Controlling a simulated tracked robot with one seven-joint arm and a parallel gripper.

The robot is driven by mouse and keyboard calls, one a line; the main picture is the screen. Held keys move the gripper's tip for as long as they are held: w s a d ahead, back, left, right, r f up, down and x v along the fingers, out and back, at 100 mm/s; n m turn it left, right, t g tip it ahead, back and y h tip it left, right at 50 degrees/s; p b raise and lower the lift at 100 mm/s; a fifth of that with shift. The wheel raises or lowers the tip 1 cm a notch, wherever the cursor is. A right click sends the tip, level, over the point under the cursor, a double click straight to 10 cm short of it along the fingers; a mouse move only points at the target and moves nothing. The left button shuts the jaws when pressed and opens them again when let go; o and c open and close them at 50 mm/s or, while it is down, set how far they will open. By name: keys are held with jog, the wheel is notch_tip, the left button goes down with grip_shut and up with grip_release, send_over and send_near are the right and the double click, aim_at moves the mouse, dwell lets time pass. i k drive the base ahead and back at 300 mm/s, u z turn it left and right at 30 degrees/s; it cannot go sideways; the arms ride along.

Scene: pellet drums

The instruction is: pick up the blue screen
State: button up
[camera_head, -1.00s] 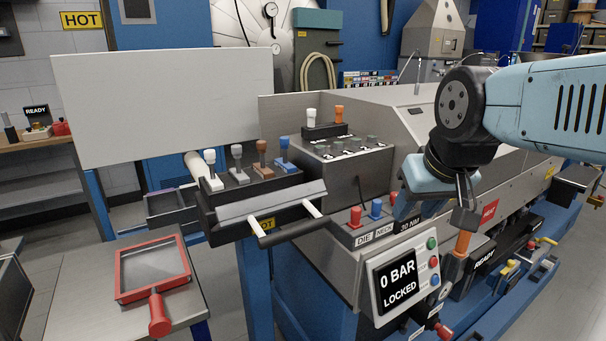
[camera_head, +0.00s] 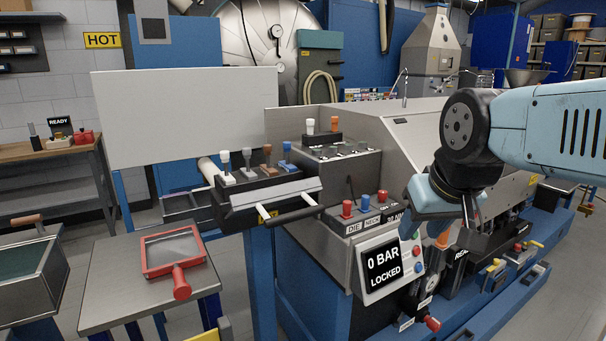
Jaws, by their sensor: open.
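No screen is clearly marked as the blue one. A blue-topped handle (camera_head: 287,150) stands upright at the right end of a dark rack (camera_head: 262,190), beside brown, grey and white ones; I cannot tell if it belongs to a screen. A flat mesh screen with a red frame (camera_head: 173,251) and red handle lies on the grey side table. My gripper (camera_head: 470,212) hangs pointing down at the right, over the machine's front, well away from the rack and the red-framed screen. Its jaws are open and seen side-on, with nothing visibly held. An orange handle (camera_head: 443,239) shows just behind it.
The control panel (camera_head: 383,266) reads "0 BAR LOCKED". Red and blue knobs (camera_head: 365,203) stand above it. A white board (camera_head: 185,116) rises behind the rack. A bar handle (camera_head: 292,222) juts from the rack's front. A metal bin (camera_head: 28,275) stands at the left.

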aim_at(285, 164)
jog(key=u, duration=0.2)
jog(key=i, duration=0.9)
jog(key=z, duration=0.1)
